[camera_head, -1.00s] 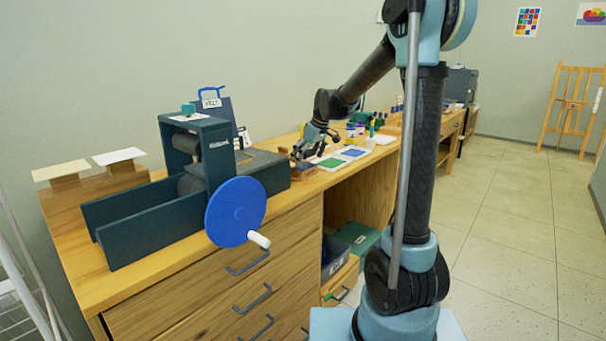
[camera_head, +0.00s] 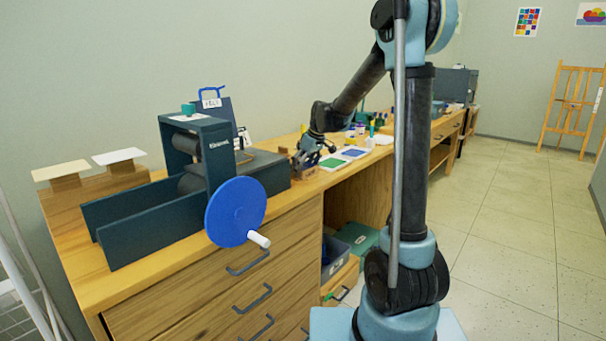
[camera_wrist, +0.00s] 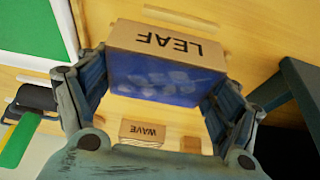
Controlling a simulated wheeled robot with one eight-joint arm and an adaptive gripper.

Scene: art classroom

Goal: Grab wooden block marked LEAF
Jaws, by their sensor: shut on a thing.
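The wooden block marked LEAF (camera_wrist: 167,43) sits between my gripper's two fingers in the wrist view. Its lettering is upside down there, and a blue patterned face (camera_wrist: 160,80) shows below the label. My gripper (camera_wrist: 165,85) is shut on this block, one finger against each side. In the head view my gripper (camera_head: 303,163) is low over the bench, just right of the dark press; the block is too small to make out there. A second block marked WAVE (camera_wrist: 142,131) lies beyond in the wrist view.
The dark press (camera_head: 205,160) with its blue handwheel (camera_head: 235,212) stands left of my gripper. Green and blue sheets (camera_head: 332,162) lie to the right, with several bottles and pots behind.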

